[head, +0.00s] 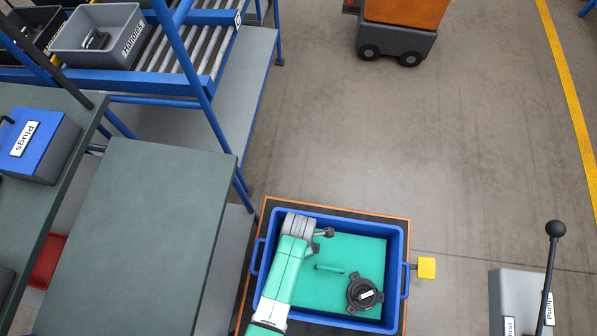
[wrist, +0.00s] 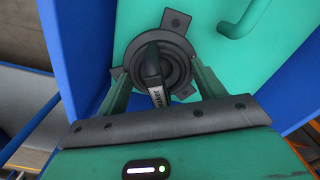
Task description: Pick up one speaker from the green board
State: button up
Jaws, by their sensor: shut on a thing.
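The green board (head: 345,250), with a raised handle, lies inside a blue crate (head: 397,262). One black round speaker (head: 364,295) with mounting tabs and a white label sits at the board's lower right in the head view. My gripper (head: 318,241) is over the board's upper left. In the wrist view my gripper (wrist: 160,68) is shut on another black speaker (wrist: 178,22), its fingers on either side of the raised middle with the label. That speaker is mostly hidden by my arm in the head view. Whether it touches the board I cannot tell.
The crate's walls stand close around my gripper. A yellow block (head: 426,268) juts out right of the crate. A grey-green table (head: 140,240) stands at left, with a blue Plugs box (head: 40,145) beyond. A lever box (head: 515,290) stands at lower right.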

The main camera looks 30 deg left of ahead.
notch_tip(320, 180, up, 10)
jog(key=p, duration=0.4)
